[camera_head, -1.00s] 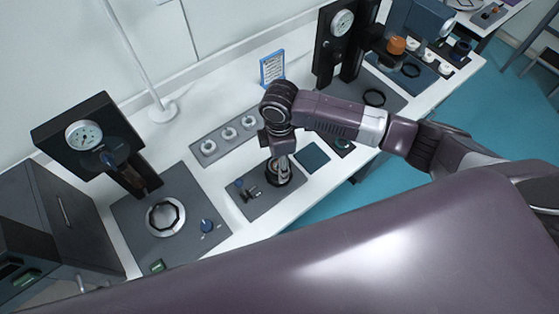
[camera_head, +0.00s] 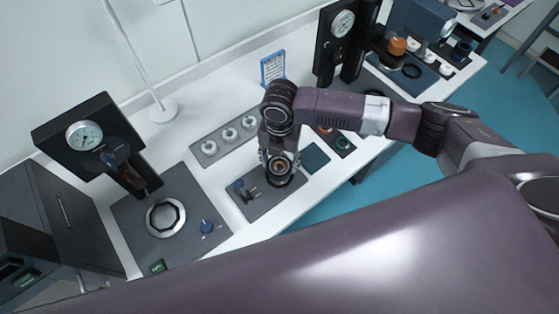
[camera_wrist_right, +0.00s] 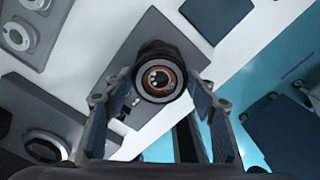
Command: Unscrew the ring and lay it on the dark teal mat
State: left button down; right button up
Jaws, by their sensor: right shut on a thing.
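A round black ring (camera_wrist_right: 160,80) with a copper-coloured inner rim sits between the fingers of my right gripper (camera_wrist_right: 159,88) in the right wrist view. The gripper is shut on it, one finger on each side. In the head view my right gripper (camera_head: 280,165) is over the round black piece on the small grey plate (camera_head: 262,200), and its fingers partly hide it. I cannot tell whether the ring is free of the piece below. The dark teal mat (camera_head: 316,157) lies bare just right of the plate; it also shows in the right wrist view (camera_wrist_right: 216,14). My left gripper is not in view.
A grey strip with several white round parts (camera_head: 229,134) lies behind the plate. Dark gauge stands rise at left (camera_head: 90,135) and back right (camera_head: 337,45). A blue-framed card (camera_head: 272,68) stands at the back. A small dark tray (camera_head: 342,144) lies right of the mat.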

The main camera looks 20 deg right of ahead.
jog(key=n, duration=0.5)
jog(key=shift+s, duration=0.1)
jog(key=o, duration=1.3)
jog(key=shift+s+d, duration=0.1)
jog(key=shift+o, duration=0.2)
jog(key=shift+c, duration=0.8)
